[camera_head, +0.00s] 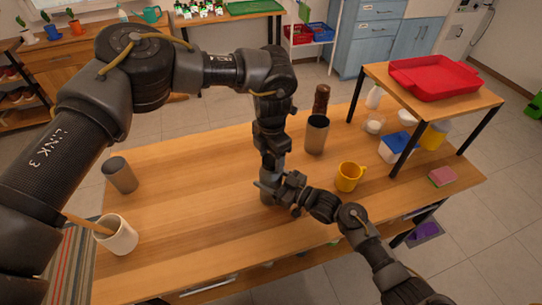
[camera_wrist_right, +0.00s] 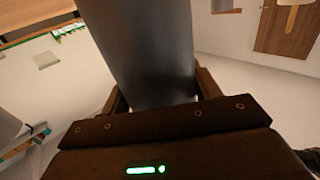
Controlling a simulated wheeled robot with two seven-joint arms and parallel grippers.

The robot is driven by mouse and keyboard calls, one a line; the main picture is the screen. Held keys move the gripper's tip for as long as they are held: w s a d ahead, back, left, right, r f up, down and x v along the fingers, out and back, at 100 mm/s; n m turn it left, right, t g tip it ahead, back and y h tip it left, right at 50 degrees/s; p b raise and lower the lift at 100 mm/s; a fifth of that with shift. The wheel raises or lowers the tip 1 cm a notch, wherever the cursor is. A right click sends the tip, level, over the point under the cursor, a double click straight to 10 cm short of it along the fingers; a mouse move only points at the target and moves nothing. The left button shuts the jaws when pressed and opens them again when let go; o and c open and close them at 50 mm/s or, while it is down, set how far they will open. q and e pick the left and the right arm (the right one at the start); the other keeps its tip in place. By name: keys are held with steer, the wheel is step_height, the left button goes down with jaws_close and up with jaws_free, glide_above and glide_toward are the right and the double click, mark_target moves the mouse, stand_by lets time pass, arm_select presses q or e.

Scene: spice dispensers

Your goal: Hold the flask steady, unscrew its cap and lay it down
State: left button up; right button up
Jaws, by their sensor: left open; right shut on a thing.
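The flask (camera_wrist_right: 150,45) is a dark grey cylinder that fills the middle of the right wrist view. My right gripper (camera_wrist_right: 160,98) is shut on it, one finger on each side. In the head view my right gripper (camera_head: 279,187) is low over the middle of the table, and only a little grey of the flask shows there between the two hands. My left gripper (camera_head: 271,168) points straight down from above, right over the flask, and is open. The cap is hidden in both views; I cannot tell whether my left fingers touch it.
A grey cup (camera_head: 317,134) with a brown mill (camera_head: 321,99) behind it and a yellow mug (camera_head: 348,177) stand to the right. Another grey cup (camera_head: 121,176) and a white mug (camera_head: 117,238) with a wooden stick stand left. The wooden table (camera_head: 190,190) is clear between.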

arm_select(q)
steer(key=m, duration=0.9)
steer(key=c, duration=1)
steer(key=n, duration=0.8)
steer(key=shift+r+n, duration=0.1)
steer(key=shift+n, duration=0.3)
